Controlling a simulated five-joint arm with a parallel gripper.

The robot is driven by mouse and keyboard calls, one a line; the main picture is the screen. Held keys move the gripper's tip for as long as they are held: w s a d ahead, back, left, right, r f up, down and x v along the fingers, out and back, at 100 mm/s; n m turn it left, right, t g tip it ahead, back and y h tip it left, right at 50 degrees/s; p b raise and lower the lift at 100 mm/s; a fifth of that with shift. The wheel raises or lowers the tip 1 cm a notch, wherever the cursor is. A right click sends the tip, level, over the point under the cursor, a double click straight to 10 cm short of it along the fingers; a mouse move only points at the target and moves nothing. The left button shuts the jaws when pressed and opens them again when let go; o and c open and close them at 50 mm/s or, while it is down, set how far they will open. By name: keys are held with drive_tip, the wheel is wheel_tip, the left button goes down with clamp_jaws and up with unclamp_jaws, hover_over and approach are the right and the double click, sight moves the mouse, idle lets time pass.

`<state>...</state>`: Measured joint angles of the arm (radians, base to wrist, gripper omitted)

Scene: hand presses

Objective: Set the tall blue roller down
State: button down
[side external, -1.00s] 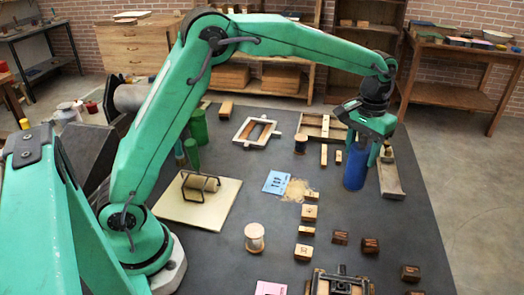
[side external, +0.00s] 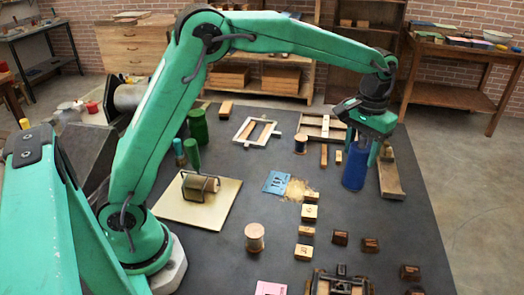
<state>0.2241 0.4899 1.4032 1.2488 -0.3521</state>
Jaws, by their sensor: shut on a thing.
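The tall blue roller (side external: 355,169) stands upright at the right of the dark table in the side external view. My gripper (side external: 360,146) comes down over its top from above and is shut on it. The fingers sit around the roller's upper part. Whether the roller's base touches the table I cannot tell for sure.
A wooden plank-like piece (side external: 391,178) lies close to the right of the roller. A blue card (side external: 277,182) and several printing blocks (side external: 310,212) lie toward the front left. Dark table is bare in front of the roller.

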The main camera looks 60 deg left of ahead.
drive_tip(key=s+a+n, duration=0.4)
drive_tip(key=a, duration=0.7)
drive_tip(key=s+a+n, duration=0.3)
drive_tip(key=a+n, duration=0.1)
drive_tip(key=a, duration=0.7)
drive_tip(key=a+f, duration=0.6)
drive_tip(key=a, duration=0.5)
drive_tip(key=shift+w+f, duration=0.3)
drive_tip(key=shift+w, duration=0.1)
drive_tip(key=shift+f, duration=0.1)
drive_tip(key=shift+f, duration=1.9)
drive_tip(key=shift+f, duration=0.2)
drive_tip(key=c, duration=0.7)
unclamp_jaws()
drive_tip(key=shift+o, duration=0.2)
